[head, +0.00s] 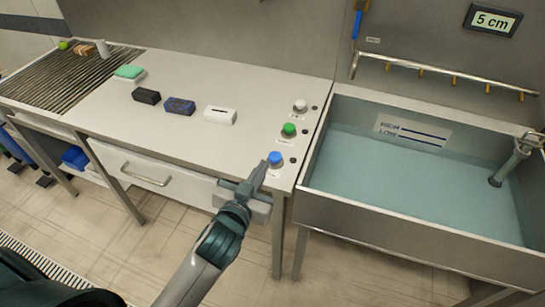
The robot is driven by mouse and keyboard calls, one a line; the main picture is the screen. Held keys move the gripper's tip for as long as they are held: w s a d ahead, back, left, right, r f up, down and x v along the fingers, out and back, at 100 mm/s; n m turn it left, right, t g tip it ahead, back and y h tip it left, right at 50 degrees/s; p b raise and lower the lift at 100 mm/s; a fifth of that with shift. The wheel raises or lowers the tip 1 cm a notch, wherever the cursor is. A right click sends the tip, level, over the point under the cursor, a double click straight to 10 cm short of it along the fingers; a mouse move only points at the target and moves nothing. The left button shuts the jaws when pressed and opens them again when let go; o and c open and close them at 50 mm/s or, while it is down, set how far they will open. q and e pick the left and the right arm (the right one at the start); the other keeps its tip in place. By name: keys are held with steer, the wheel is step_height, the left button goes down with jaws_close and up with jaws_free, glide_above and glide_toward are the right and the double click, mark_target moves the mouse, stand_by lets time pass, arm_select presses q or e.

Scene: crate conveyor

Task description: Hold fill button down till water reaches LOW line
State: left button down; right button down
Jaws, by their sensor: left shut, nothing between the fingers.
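A blue button (275,157) sits at the right front of the counter, with a green button (289,130) and a white button (300,105) behind it. My left gripper (260,170) is shut and empty, its tip right beside the blue button; I cannot tell whether it touches. The sink (400,232) holds blue-green water (400,185). A sign with HIGH and LOW lines (412,132) is on its back wall. The water's edge appears near the sign's bottom, below the LOW line. The wall display (492,20) reads 5 cm. My right gripper is not in view.
On the counter (200,75) lie a white block (220,116), a dark blue block (180,106), a black block (146,96) and a green-topped sponge (129,73). A drain pipe (508,165) stands in the sink's right end. A rail with hooks (440,72) hangs above.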

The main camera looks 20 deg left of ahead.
arm_select(q)
steer(key=p, duration=0.3)
glide_above(275, 158)
steer(key=s, duration=0.2)
steer(key=shift+s+d+f, duration=0.1)
steer(key=shift+s+f, duration=0.1)
steer(key=shift+f, duration=0.55)
steer(key=shift+w+f, duration=0.2)
steer(key=shift+f, duration=1)
steer(key=shift+f+p, duration=0.4)
steer(key=shift+f, duration=0.6)
